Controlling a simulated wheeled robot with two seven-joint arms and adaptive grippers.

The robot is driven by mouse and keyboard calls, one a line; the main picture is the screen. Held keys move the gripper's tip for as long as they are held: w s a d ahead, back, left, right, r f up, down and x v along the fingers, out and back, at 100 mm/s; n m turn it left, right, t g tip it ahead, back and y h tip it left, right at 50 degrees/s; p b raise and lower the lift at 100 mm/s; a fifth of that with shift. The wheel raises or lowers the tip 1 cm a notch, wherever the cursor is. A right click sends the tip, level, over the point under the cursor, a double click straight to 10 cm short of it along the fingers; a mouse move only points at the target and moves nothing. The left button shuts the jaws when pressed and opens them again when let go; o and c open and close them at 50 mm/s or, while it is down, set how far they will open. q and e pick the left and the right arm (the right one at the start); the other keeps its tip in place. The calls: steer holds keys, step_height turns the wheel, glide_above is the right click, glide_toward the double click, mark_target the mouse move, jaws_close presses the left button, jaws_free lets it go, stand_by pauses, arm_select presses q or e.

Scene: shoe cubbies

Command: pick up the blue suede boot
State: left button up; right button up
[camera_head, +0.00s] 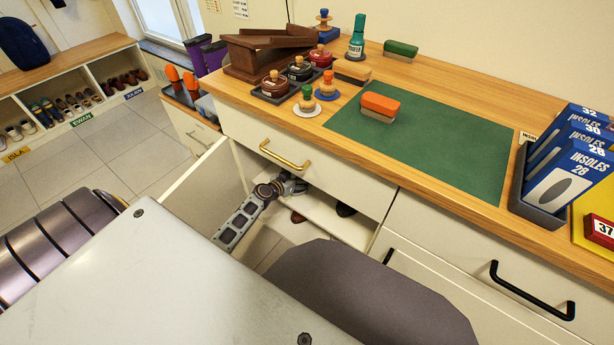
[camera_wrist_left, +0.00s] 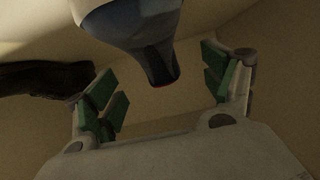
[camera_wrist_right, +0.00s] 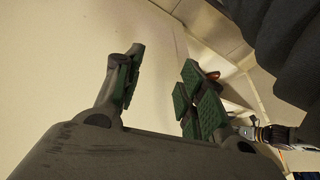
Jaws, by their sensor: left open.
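A blue-grey boot with a dark lower part (camera_wrist_left: 128,22) hangs into the top of the left wrist view, its lower end between the finger pads. My left gripper (camera_wrist_left: 163,82) is open around that end, with a gap on both sides. In the head view my left wrist (camera_head: 272,190) reaches into the open cabinet under the counter; its fingertips and the boot cannot be made out there. My right gripper (camera_wrist_right: 162,85) is open and empty before a pale panel; it is not seen in the head view.
A dark shoe (camera_wrist_left: 45,78) lies left of the boot. The open cabinet door (camera_head: 205,188) stands left of my arm. The counter above holds brushes, polish tins and insole boxes.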

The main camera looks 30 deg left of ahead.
arm_select(q)
steer(key=shift+w, duration=0.1)
arm_select(e)
steer(key=shift+w+r, duration=0.2)
arm_select(q)
steer(key=shift+x, duration=0.95)
steer(key=shift+w+d+f+b, duration=0.2)
steer(key=shift+w+f+b, duration=0.25)
steer(key=shift+w, duration=0.1)
steer(key=shift+w+f, duration=0.25)
steer(key=shift+w, duration=0.3)
steer(key=shift+w+f, duration=0.1)
steer(key=shift+w, duration=0.2)
arm_select(e)
steer(key=shift+w+a+f, duration=0.1)
steer(key=shift+a+f, duration=0.1)
steer(key=shift+f, duration=0.45)
steer(key=shift+a+f, duration=0.15)
steer(key=shift+f, duration=0.45)
arm_select(q)
steer(key=shift+c, duration=0.2)
steer(key=c, duration=1.2)
